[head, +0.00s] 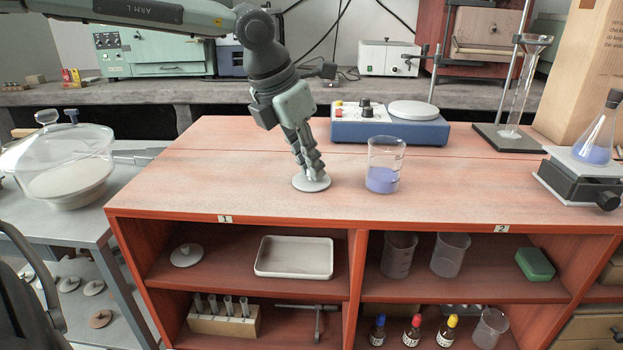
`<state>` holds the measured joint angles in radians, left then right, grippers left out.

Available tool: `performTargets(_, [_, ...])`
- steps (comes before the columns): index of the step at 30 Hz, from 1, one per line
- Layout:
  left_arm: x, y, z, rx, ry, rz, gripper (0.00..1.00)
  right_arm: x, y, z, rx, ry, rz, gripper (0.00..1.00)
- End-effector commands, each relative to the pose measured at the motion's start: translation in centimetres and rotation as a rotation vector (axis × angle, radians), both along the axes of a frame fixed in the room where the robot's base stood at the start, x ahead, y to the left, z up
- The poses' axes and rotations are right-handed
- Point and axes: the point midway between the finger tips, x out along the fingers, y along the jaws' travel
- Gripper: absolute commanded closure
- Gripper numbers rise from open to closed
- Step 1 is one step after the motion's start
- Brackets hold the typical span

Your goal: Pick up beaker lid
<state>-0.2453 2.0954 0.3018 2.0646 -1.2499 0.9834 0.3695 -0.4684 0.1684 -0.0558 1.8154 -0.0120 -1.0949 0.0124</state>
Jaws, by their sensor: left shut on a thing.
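The beaker lid (311,184) is a pale round disc at the front part of the red-brown bench top. My left gripper (311,172) comes down over it from above and is shut on it. The lid looks to be at or very near the bench surface; I cannot tell if it touches. A glass beaker (384,165) with purple-blue liquid stands upright and uncovered just right of the lid, apart from it. My right gripper is not in view.
A blue hotplate stirrer (390,126) stands behind the beaker. A stand with a glass cylinder (520,85) and a flask on a black jack (585,182) are at right. A glass desiccator (62,165) is at left. The bench top left of the lid is clear.

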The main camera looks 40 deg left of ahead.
Motion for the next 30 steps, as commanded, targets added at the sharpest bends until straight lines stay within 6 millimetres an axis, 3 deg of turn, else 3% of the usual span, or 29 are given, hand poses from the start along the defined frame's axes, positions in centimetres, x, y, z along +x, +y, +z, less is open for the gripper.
performTargets(11, [0.0, 0.0, 0.4, -0.001, -0.001, 0.001, 1.00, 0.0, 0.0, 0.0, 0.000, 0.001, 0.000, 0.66])
performTargets(14, [0.1, 0.0, 1.3, 0.000, -0.004, 0.002, 1.00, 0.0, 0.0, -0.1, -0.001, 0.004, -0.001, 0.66])
performTargets(19, [0.1, 0.1, 4.3, 0.002, -0.006, 0.002, 1.00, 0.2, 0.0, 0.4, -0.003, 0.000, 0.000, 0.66])
performTargets(30, [-7.9, -2.2, 9.0, 0.000, -0.007, -0.001, 1.00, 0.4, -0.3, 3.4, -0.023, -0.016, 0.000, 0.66])
